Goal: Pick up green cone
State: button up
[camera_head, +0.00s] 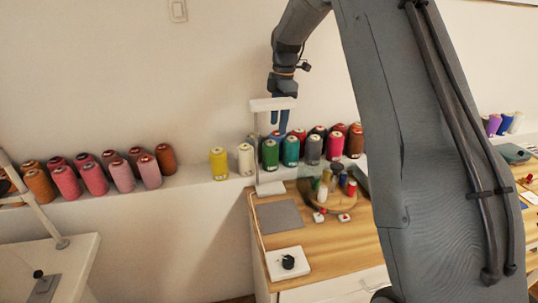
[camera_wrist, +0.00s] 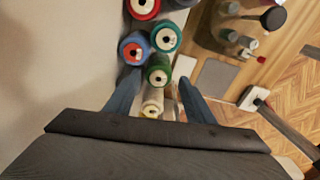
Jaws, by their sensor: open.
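The dark green cone (camera_head: 270,154) stands on the white ledge, between a cream cone (camera_head: 246,160) and a teal cone (camera_head: 291,151). My gripper (camera_head: 279,125) is above the green cone, fingers pointing down. In the wrist view the green cone (camera_wrist: 158,73) shows its pale top between the tips of my open gripper (camera_wrist: 158,77). The cream cone (camera_wrist: 152,106) is nearer the palm, and the teal cone (camera_wrist: 166,38) is just beyond the fingertips. Nothing is held. The exact height gap to the cone is hard to tell.
A blue and red cone (camera_wrist: 134,46) is close by the left finger. A white lamp-like stand (camera_head: 272,104) rises in front of the cones. A yellow cone (camera_head: 218,163) stands left. The wooden table (camera_head: 345,250) holds a grey pad and a basket of small spools.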

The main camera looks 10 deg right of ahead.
aim_at(271, 142)
jog(key=shift+a+f+n, duration=0.2)
jog(key=shift+a+n, duration=0.1)
jog(key=shift+a, duration=0.35)
jog(key=shift+a+f, duration=0.25)
jog(key=shift+a, duration=0.05)
jog(key=shift+s+a+f+p, duration=0.15)
jog(key=shift+f+p, duration=0.45)
jog(key=shift+f, duration=0.65)
jog(key=shift+w+a+f+p, duration=0.15)
jog(key=shift+f+p, duration=0.5)
jog(key=shift+f, duration=0.55)
jog(key=shift+s+a+f+p, duration=0.15)
jog(key=shift+f+p, duration=0.45)
jog(key=shift+f, duration=0.65)
jog(key=c, duration=1.2)
jog(key=shift+o, duration=0.2)
jog(key=shift+r, duration=0.1)
